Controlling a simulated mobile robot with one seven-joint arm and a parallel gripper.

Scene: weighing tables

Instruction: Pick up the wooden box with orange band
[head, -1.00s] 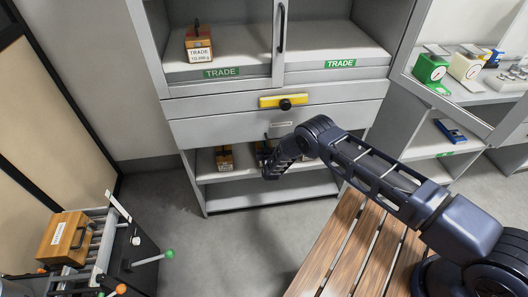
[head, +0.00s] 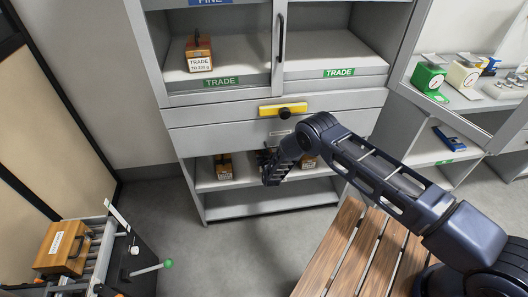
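Small wooden boxes stand in the grey cabinet. On the open lower shelf, one box (head: 223,166) stands at the left and another (head: 308,161) shows in part beside my arm. Something brownish behind my gripper is mostly hidden. I cannot tell for sure which box has the orange band. My gripper (head: 271,178) points down in front of the lower shelf, close to the boxes. Its fingers are dark and too small to show whether they are open or hold anything.
A drawer with a yellow plate and black knob (head: 285,112) is above the lower shelf. A slatted wooden bench (head: 335,245) is at front right. A large wooden box (head: 62,248) lies on a rail device at left. Scales (head: 430,77) stand at right.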

